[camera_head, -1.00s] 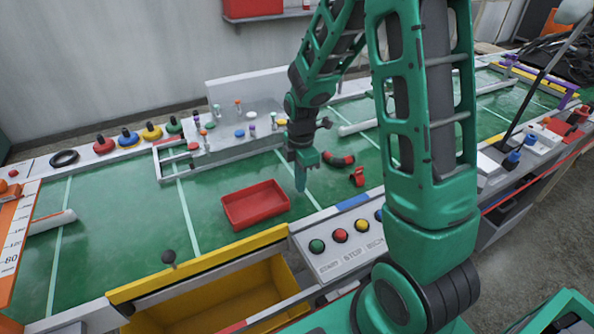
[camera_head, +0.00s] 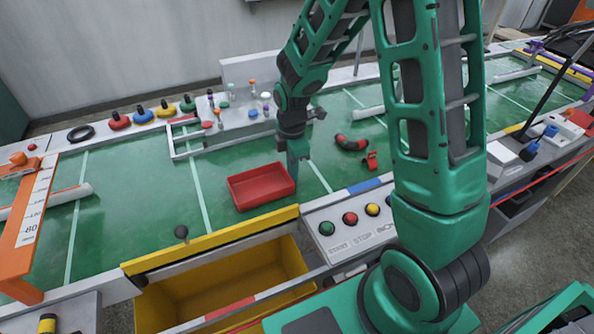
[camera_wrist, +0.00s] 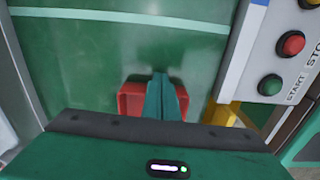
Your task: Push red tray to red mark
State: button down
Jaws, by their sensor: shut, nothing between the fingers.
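The red tray (camera_head: 261,189) is a shallow, empty, open box lying flat on the green table between two white lines. My gripper (camera_head: 298,172) is shut and empty, pointing down at the tray's right end. The fingertips look close against that end, but I cannot tell if they touch. In the wrist view the shut fingers (camera_wrist: 165,97) cover the middle of the tray, and red parts of the tray (camera_wrist: 131,101) show on both sides. No red mark is clearly visible on the green surface. A red stripe (camera_head: 229,308) shows on the lower front rail.
A grey platform (camera_head: 232,125) with small pegs stands behind the tray. A yellow edge strip (camera_head: 211,240) and open yellow bin (camera_head: 222,285) lie in front. A button panel (camera_head: 352,222) is at front right. The green surface left of the tray is mostly clear.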

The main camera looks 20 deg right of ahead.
aim_at(251, 192)
jog(key=a, duration=1.7)
jog(key=shift+w, duration=0.3)
jog(key=d, duration=0.4)
jog(key=shift+d, duration=0.15)
notch_tip(251, 192, up, 10)
